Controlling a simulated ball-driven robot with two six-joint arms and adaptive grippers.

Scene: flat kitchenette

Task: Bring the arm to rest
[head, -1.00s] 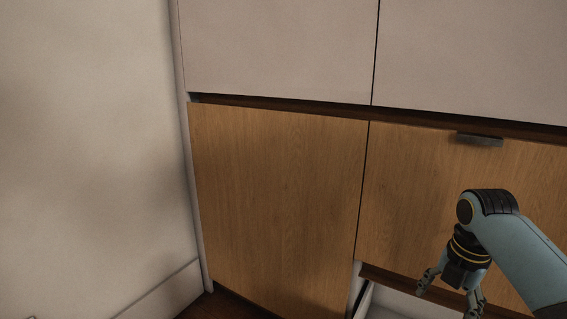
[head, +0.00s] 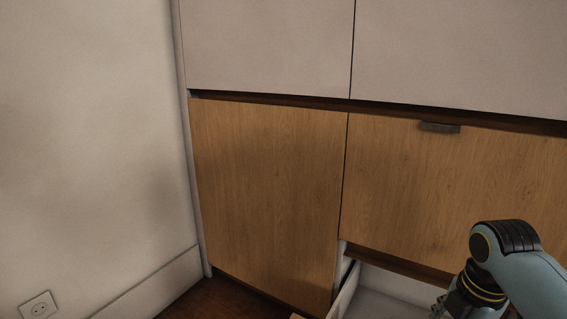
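My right arm comes in at the lower right of the head view. Its gripper (head: 440,306) is at the bottom edge, in front of the open white drawer. Only part of one finger shows beside the wrist, and the rest is cut off by the frame, so its opening cannot be read. My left gripper is not in view.
A white drawer (head: 392,287) stands open below a wooden front (head: 430,190) with a dark handle (head: 439,128). A wooden door (head: 262,190) is left of it, with pale upper fronts (head: 265,45) above. A wall socket (head: 39,306) shows at lower left.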

